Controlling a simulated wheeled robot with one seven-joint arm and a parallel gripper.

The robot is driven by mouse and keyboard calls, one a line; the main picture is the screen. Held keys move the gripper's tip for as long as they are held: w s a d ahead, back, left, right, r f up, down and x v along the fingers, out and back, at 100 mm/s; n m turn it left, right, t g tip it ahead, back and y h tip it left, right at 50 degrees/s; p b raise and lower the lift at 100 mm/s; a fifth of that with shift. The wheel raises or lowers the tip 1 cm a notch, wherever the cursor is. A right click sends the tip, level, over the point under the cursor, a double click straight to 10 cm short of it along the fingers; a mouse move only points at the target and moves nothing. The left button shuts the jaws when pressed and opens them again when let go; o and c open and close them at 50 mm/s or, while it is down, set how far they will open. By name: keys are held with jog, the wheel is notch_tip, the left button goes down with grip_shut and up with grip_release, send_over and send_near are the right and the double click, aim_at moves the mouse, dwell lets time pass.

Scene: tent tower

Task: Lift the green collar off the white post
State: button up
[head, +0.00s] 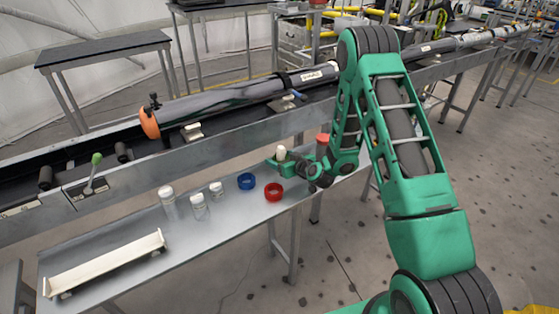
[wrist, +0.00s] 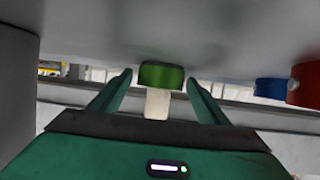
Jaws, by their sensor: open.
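The white post (head: 281,152) stands on the metal side table, its top showing above my gripper (head: 284,165) in the head view. In the wrist view, which looks upside down, the green collar (wrist: 161,75) is around the post's base near the table surface. The post's pale upper part (wrist: 157,104) extends from it toward my palm side of the picture. My gripper (wrist: 159,79) is open, with one finger on each side of the collar and post. A gap shows beside the collar on both sides. In the head view I cannot tell the collar from my green fingers.
A blue ring (head: 246,182) and a red ring (head: 273,192) lie left of my gripper on the metal table (head: 215,232). Several clear jars with white lids (head: 198,205) stand farther left. A cream tray (head: 105,263) lies at the near left. A raised conveyor runs behind.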

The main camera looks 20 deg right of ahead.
jog(key=shift+w+f, duration=0.1)
jog(key=shift+w, duration=0.1)
jog(key=c, duration=1.2)
jog(key=shift+o, duration=1.2)
jog(key=shift+c, duration=1.1)
jog(key=shift+r, duration=4.9)
